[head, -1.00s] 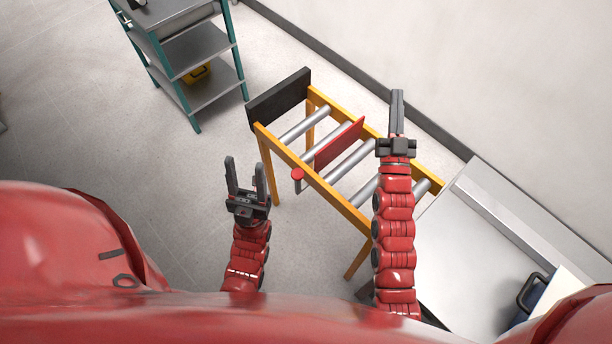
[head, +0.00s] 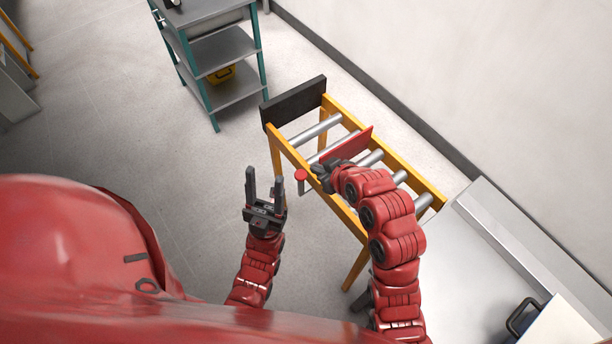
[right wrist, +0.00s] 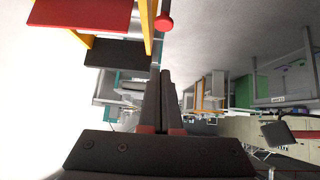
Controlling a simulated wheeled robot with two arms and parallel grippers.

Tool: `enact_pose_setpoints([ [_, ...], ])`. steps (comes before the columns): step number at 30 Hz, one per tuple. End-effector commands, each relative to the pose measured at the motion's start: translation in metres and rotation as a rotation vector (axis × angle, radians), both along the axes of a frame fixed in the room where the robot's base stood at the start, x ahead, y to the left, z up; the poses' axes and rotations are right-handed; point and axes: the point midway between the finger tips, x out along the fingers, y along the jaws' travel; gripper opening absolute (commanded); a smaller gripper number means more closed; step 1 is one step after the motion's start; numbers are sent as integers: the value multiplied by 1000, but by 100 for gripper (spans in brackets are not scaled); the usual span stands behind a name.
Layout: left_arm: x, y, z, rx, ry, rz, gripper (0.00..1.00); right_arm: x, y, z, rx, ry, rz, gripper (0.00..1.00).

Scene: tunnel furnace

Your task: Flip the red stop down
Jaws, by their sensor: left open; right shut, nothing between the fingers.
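The red stop (head: 356,139) stands up as a plate across the rollers of the yellow-framed conveyor (head: 400,170). Its red round knob (head: 301,175) sits on a short lever at the conveyor's near side. My right gripper (head: 317,172) is shut and empty, just right of the knob, and its arm covers part of the rollers. In the right wrist view the closed fingers (right wrist: 164,75) point toward the red knob (right wrist: 164,22), with the red plate (right wrist: 80,12) at upper left. I cannot tell if they touch. My left gripper (head: 265,175) is open and empty, left of the knob.
A black end plate (head: 294,102) closes the conveyor's far left end. A teal and grey shelf (head: 225,50) with a yellow bin (head: 222,74) stands beyond it. A pale metal surface (head: 470,260) adjoins at right. Floor at left is clear.

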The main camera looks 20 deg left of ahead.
Motion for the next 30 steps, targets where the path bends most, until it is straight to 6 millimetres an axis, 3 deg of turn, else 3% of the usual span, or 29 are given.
enact_pose_setpoints([
  [17,0,0,4,0,0,0,50,-3,5,-7,-19,20,19,0],
  [30,0,0,28,0,0,0,50,26,40,-48,-17,20,18,0],
])
